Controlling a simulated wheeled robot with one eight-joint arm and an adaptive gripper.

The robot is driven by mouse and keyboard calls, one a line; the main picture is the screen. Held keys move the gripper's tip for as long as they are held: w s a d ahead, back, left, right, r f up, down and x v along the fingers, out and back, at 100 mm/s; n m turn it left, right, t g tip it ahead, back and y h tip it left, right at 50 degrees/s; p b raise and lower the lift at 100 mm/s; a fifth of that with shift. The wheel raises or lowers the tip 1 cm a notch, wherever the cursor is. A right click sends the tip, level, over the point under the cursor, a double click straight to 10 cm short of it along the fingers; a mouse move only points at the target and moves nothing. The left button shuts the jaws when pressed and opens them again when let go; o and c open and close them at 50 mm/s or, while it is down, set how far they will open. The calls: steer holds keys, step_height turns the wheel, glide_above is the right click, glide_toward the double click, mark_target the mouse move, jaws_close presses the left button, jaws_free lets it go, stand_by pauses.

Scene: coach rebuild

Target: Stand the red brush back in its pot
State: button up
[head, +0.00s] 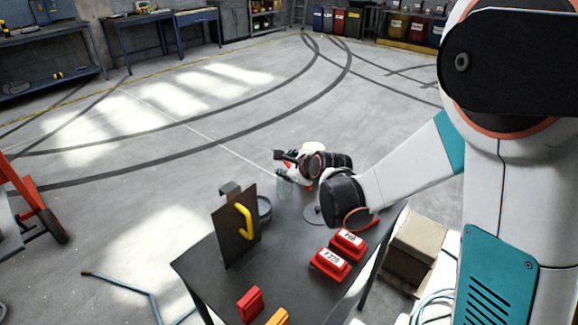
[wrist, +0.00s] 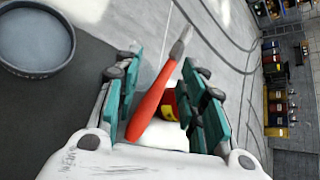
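The red brush (wrist: 150,108) shows in the wrist view, its red handle slanting between my fingers and its grey metal end toward the top. My gripper (wrist: 160,92) is open around it, with gaps visible on both sides. In the head view my gripper (head: 284,163) is above the far edge of the dark table; the brush is not clear there. A grey round vessel (head: 265,208) stands behind the upright board; a round rim with a blue-grey inside (wrist: 68,62) shows in the wrist view. I cannot tell whether this is the pot.
The dark table (head: 205,268) holds an upright dark board (head: 228,235) with a yellow handle, two labelled red blocks (head: 330,263), and red and orange pieces in front. A grey disc (head: 314,216) lies near my arm. A box (head: 415,250) stands right of the table. Floor beyond is clear.

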steer(key=s+d+r+n+g+h+p, duration=0.15)
steer(key=s+d+r+n, duration=0.35)
steer(key=s, duration=0.5)
steer(key=s+d+r+n+p, duration=0.3)
steer(key=s+r+n, duration=0.35)
steer(key=s, duration=0.35)
steer(key=s+d+r+n+g+h, duration=0.1)
steer(key=s+d+n, duration=0.2)
steer(key=s+n, duration=0.3)
steer(key=s+d+n+g+h, duration=0.1)
steer(key=s+d+n, duration=0.1)
steer(key=s+n, duration=0.4)
steer(key=shift+s+d+r, duration=0.35)
steer(key=shift+s+d, duration=0.05)
steer(key=shift+s, duration=0.35)
